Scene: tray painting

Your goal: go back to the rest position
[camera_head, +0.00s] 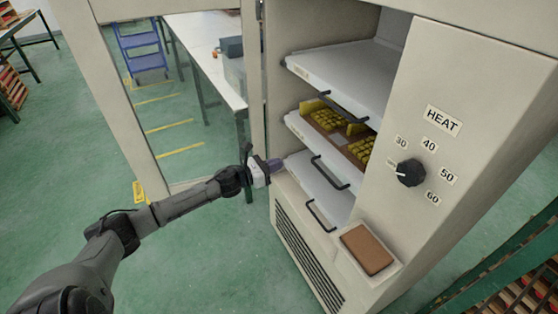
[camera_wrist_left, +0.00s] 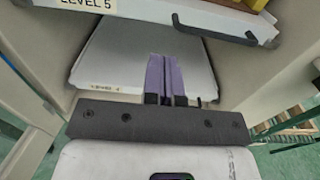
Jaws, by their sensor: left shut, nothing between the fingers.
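My left arm reaches in from the left in the head view. My left gripper (camera_head: 275,165) is at the left front edge of the oven cabinet, beside the lower trays. In the left wrist view its purple fingers (camera_wrist_left: 164,76) are together with nothing between them. They appear over a white tray (camera_wrist_left: 97,56) on the lower level; I cannot tell if they touch it. My right gripper is not in view.
The cabinet's glass door (camera_head: 150,90) stands open behind my left arm. A middle tray (camera_head: 300,124) holds yellow pieces. Black handles (camera_head: 330,172) stick out at the tray fronts. A heat knob (camera_head: 410,172) is on the right panel. Green floor is free at the lower left.

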